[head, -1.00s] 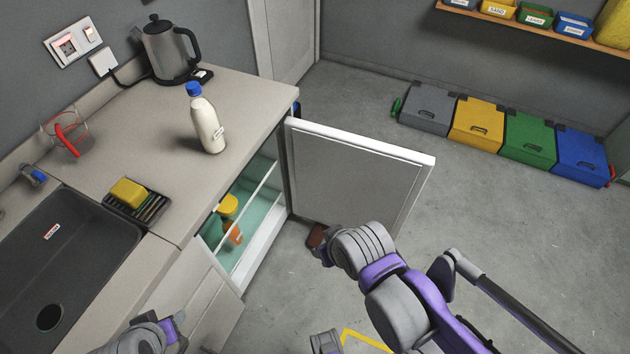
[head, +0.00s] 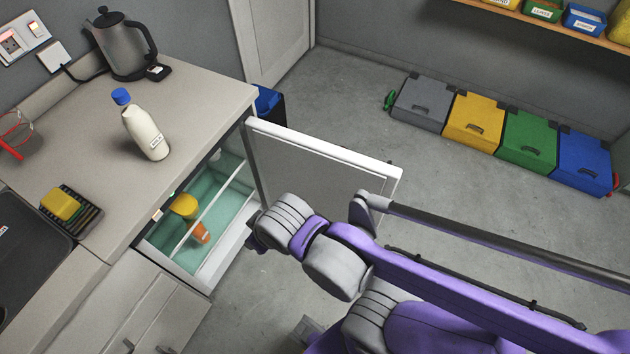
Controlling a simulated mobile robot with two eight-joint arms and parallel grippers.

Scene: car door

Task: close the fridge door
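The fridge door (head: 318,168) stands wide open, swung out to the right from the fridge under the counter. Its grey inner face shows. The fridge (head: 222,187) has a teal interior with a glass shelf. A yellow-topped orange container (head: 186,206) stands inside. My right arm comes in from the right, across the lower part of the door. My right gripper (head: 256,234) is mostly hidden by its own wrist, near the fridge opening and the door's lower hinge side. I cannot tell whether it touches the door. My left gripper is out of view.
The counter (head: 85,160) holds a milk bottle (head: 146,134), a kettle (head: 122,45) and a sponge on a rack (head: 66,207). A dark bin (head: 268,103) stands behind the door. Coloured boxes (head: 527,140) line the back wall. The floor right of the door is clear.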

